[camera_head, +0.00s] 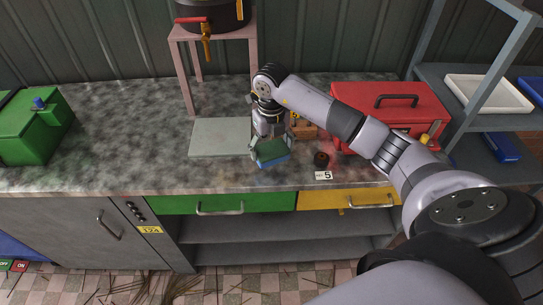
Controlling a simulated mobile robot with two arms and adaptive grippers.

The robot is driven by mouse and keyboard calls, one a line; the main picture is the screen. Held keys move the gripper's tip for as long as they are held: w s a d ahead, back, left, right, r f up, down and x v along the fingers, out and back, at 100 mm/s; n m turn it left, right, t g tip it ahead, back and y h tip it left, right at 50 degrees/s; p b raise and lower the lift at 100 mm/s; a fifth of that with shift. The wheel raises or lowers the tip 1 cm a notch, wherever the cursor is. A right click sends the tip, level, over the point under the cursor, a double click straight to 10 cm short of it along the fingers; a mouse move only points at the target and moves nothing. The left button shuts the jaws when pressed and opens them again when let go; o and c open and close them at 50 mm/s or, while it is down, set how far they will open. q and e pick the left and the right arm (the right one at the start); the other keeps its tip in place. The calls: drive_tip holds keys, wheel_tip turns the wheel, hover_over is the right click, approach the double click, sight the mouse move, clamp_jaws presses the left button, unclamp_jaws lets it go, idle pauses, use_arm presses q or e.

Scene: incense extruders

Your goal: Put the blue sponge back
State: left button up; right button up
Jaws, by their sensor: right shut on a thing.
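The blue sponge (273,160) has a green upper face and a blue lower side. It is near the front edge of the counter (120,150), at the middle of the head view. My right gripper (268,147) reaches down from above and is shut on the sponge. The fingers partly cover it. I cannot tell whether the sponge touches the counter or hangs just above it. My left gripper is not in view.
A grey board (218,138) lies left of the sponge. A dark round object (321,159) and a white card with a 5 (323,175) are to the right. A red toolbox (425,103) stands at the back right, a green box (35,130) at the far left.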

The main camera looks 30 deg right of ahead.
sight(272, 168)
drive_tip(key=shift+d+f, duration=0.1)
drive_tip(key=shift+f, duration=0.3)
wheel_tip(272, 168, down, 3)
drive_tip(key=shift+f+p, duration=0.15)
drive_tip(key=shift+p, duration=0.25)
drive_tip(key=shift+f, duration=0.6)
drive_tip(key=o, duration=0.7)
drive_tip(key=shift+c, duration=0.2)
drive_tip(key=o, duration=0.5)
drive_tip(key=shift+c, duration=0.2)
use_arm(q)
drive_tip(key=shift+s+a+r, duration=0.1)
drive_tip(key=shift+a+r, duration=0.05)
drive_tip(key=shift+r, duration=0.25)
